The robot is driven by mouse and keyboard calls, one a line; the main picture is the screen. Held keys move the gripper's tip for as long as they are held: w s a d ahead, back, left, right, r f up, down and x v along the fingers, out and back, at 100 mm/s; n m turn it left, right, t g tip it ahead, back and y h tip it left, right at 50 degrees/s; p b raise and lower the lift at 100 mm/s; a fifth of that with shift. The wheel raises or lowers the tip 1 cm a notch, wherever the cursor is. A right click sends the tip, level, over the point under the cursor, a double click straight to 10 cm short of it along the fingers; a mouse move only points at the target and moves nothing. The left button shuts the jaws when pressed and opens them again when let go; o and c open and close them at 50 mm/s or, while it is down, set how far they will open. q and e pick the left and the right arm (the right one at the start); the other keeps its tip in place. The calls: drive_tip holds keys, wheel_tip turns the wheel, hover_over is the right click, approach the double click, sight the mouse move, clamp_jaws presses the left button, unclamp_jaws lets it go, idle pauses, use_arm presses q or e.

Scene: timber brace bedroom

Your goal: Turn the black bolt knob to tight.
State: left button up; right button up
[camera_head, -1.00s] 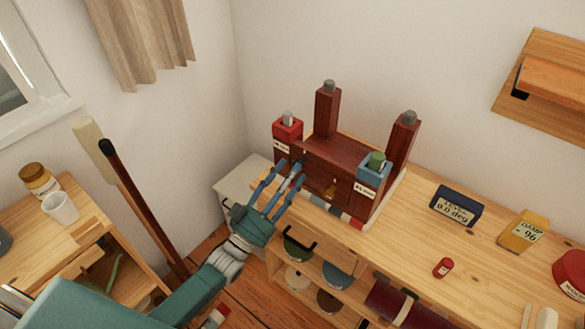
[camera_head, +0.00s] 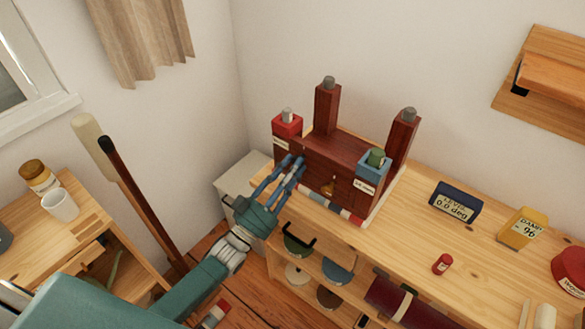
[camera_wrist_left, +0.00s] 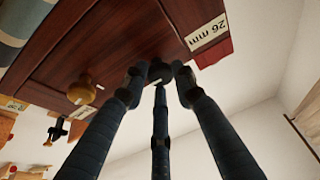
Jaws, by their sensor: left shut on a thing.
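The black bolt knob (camera_wrist_left: 160,72) is on the dark red-brown wooden frame (camera_head: 338,158), beside a "26 mm" label (camera_wrist_left: 207,33) in the left wrist view. My left gripper (camera_head: 293,162) is at the front left of the frame. Its three blue-grey fingers (camera_wrist_left: 158,88) are closed around the black knob, which they partly cover. In the head view the fingers hide the knob. Any tightness mark on it cannot be made out. My right gripper is not in view.
A brass knob (camera_wrist_left: 82,90) sits beside the black one on the same wooden face. The frame has upright posts, a red cap block (camera_head: 287,130) and a blue one (camera_head: 373,166). A level display (camera_head: 456,203) and a yellow damp meter (camera_head: 522,229) stand to the right on the bench.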

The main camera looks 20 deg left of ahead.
use_arm(q)
drive_tip(key=shift+a+r+m, duration=0.1)
drive_tip(key=shift+m, duration=0.3)
drive_tip(key=m+g+h, duration=0.1)
drive_tip(key=m, duration=0.2)
drive_tip(key=m+h+b, duration=0.1)
drive_tip(key=m+h, duration=0.1)
drive_tip(key=shift+w+a+r+m+g, duration=0.1)
drive_tip(key=shift+a+m+g, duration=0.05)
drive_tip(key=shift+m+g, duration=0.25)
drive_tip(key=m, duration=0.2)
drive_tip(key=m+g+h, duration=0.1)
drive_tip(key=shift+r+m+g, duration=0.15)
drive_tip(key=shift+m+g, duration=0.15)
drive_tip(key=shift+m, duration=0.1)
clamp_jaws()
drive_tip(key=m+g+p, duration=0.1)
drive_tip(key=m+g, duration=0.1)
drive_tip(key=m, duration=0.3)
drive_tip(key=m+g+p, duration=0.1)
drive_tip(key=m+g, duration=0.1)
drive_tip(key=m, duration=0.4)
drive_tip(key=shift+r, duration=0.15)
drive_tip(key=shift+m, duration=0.3)
drive_tip(key=shift+f, duration=0.2)
